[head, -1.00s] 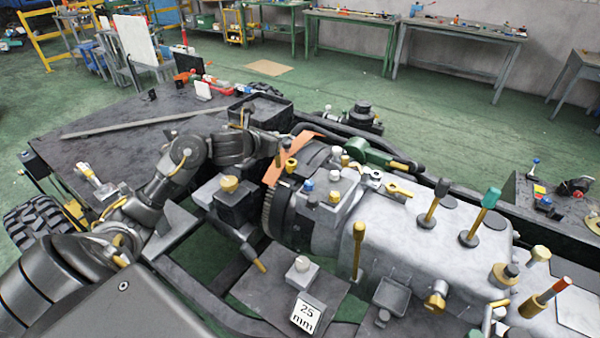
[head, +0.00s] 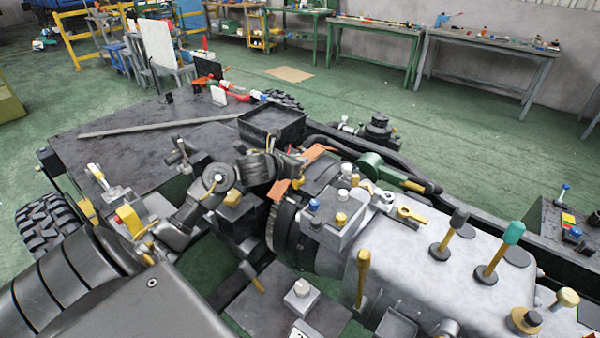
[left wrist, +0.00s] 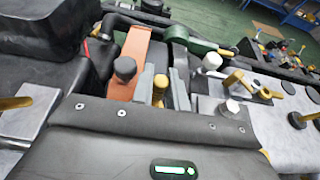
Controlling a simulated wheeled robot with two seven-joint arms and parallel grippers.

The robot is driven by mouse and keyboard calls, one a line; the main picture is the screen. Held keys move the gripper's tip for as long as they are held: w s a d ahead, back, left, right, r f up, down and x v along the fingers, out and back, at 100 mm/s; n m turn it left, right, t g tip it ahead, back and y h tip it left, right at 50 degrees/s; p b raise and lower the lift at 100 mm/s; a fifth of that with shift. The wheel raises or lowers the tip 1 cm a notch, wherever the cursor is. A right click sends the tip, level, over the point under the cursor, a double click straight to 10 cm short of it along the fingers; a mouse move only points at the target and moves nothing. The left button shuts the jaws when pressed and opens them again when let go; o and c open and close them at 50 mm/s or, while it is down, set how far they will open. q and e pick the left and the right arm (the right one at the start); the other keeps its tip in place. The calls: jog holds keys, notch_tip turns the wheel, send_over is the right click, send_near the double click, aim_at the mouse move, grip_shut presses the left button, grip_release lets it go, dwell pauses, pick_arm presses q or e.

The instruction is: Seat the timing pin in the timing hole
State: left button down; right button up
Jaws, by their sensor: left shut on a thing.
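My left gripper (head: 299,178) is over the orange bracket (head: 318,151) beside the toothed flywheel (head: 271,226). In the left wrist view its two grey fingers (left wrist: 162,88) are shut on a gold pin (left wrist: 159,84), which I take for the timing pin. The pin's lower end is hidden by my gripper body. A dark knob (left wrist: 124,68) stands left of the fingers, in front of the orange bracket (left wrist: 133,50). I cannot make out the timing hole, or whether the pin touches it. My right gripper is not in view.
The grey gearbox housing (head: 430,265) with upright levers lies to the right. A green cylinder (head: 372,165) is close behind the gripper. A black open box (head: 272,124) stands behind the arm. A gold-topped block (head: 233,199) stands left of the flywheel.

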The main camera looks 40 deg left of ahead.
pick_arm(q)
notch_tip(320, 180, down, 3)
jog(key=shift+f, duration=0.3)
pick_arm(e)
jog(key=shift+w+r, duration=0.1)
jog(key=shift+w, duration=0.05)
pick_arm(q)
jog(key=shift+f, duration=0.1)
jog(key=c, duration=1.4)
grip_release()
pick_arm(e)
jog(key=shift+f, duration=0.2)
